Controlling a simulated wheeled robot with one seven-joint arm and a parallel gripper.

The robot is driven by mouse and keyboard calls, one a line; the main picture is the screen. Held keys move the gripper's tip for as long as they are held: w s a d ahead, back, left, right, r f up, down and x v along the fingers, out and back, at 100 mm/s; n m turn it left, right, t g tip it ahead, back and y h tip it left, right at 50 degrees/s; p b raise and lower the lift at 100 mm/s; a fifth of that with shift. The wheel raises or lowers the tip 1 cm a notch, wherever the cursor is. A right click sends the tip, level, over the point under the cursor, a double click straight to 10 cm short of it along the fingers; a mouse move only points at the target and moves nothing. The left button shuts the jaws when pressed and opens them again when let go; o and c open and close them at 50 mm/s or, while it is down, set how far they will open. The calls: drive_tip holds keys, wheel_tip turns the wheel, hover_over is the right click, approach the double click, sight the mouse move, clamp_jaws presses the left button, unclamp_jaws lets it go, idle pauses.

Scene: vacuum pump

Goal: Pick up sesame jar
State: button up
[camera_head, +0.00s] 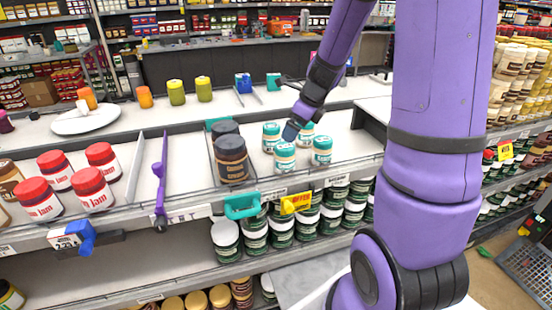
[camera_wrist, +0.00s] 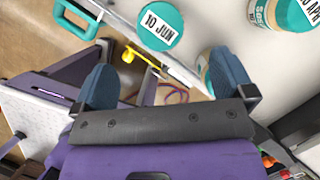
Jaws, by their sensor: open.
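Several sesame jars with teal lids and pale bodies stand upright on the shelf in the head view; the front ones are a left jar (camera_head: 285,157) and a right jar (camera_head: 321,150). In the wrist view, a teal lid marked "10 JUN" (camera_wrist: 160,27) lies ahead of my gripper (camera_wrist: 163,65), and a jar with lettering starting "Ses" (camera_wrist: 290,14) is at upper right. My gripper is open, with nothing seen between its blue fingers. Another jar is partly hidden behind the right finger. In the head view, a blue fingertip (camera_head: 291,131) is among the jars, just above the front left one.
Dark brown jars (camera_head: 231,158) stand to the left of the teal-lidded ones. Red-lidded jam jars (camera_head: 92,189) are farther left, past a purple divider (camera_head: 159,180). A teal tag holder (camera_head: 241,206) and yellow offer tag (camera_head: 296,202) hang on the shelf edge.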

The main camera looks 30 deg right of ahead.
sight(285, 147)
drive_tip(key=shift+x, duration=5.45)
drive_tip(key=shift+c, duration=0.5)
drive_tip(key=c, duration=1.1)
